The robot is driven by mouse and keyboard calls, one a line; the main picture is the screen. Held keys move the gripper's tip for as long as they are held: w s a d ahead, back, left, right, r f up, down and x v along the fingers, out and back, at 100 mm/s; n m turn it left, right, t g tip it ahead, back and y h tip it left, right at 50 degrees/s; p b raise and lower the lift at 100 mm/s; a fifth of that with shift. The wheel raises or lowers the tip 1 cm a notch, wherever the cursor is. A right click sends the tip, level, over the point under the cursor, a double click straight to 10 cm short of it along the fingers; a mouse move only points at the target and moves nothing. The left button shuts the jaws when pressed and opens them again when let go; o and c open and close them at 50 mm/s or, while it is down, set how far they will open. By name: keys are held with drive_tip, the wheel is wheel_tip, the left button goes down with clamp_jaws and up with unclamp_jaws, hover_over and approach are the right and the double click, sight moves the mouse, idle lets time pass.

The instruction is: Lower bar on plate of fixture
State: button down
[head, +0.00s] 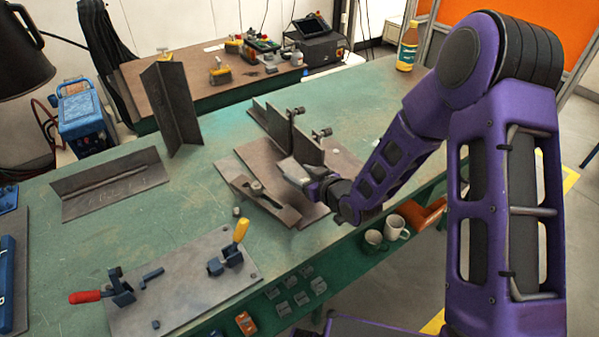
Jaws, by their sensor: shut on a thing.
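My gripper (303,174) is over the middle of the fixture and is shut on a grey metal piece, which I take to be the bar (290,168). Its ends and its gap to the plate are hard to make out. The fixture's dark plate (262,158) lies flat on the green table. An upright steel wall with two small clamps (294,114) stands on the plate, behind my gripper. A slotted strip with a bolt (257,194) lies at the plate's front left. My wrist hides part of the plate's right side.
A second plate (190,285) with red- and yellow-handled clamps lies at the front left. Angle steels (110,183) and (172,108) stand at the left and back left. Mugs (396,227) sit below the front edge. The table between the fixture and the angle steels is mostly clear.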

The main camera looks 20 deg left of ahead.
sight(300, 196)
drive_tip(key=shift+f+b, duration=0.75)
drive_tip(key=shift+f, duration=0.85)
drive_tip(key=shift+f+b, duration=1.15)
drive_tip(key=shift+b, duration=0.05)
